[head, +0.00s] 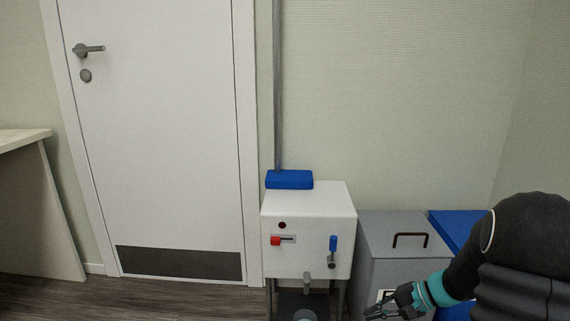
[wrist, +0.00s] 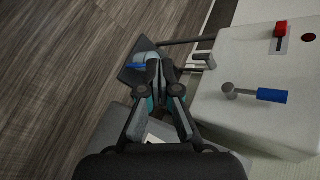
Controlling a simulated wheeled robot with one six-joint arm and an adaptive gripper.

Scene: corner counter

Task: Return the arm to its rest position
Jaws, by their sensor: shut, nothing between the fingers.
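My gripper (head: 378,312) is at the lower right of the head view, at the end of my dark arm with a teal ring. It is in front of a grey bin and to the right of a white dispenser box (head: 309,259). In the wrist view my gripper (wrist: 155,64) is shut and empty, with its fingertips together. There the fingertips overlap the view of a dark tray with a round grey-blue item on it. I cannot tell how far above these the fingers are.
The white box has a red slider (head: 276,241), a blue-handled lever (head: 333,245) and a spout (head: 307,280). A blue block (head: 289,180) lies on top. The grey bin (head: 381,243) and a blue bin (head: 452,226) stand right. A door (head: 160,130) and open floor (head: 150,300) are left.

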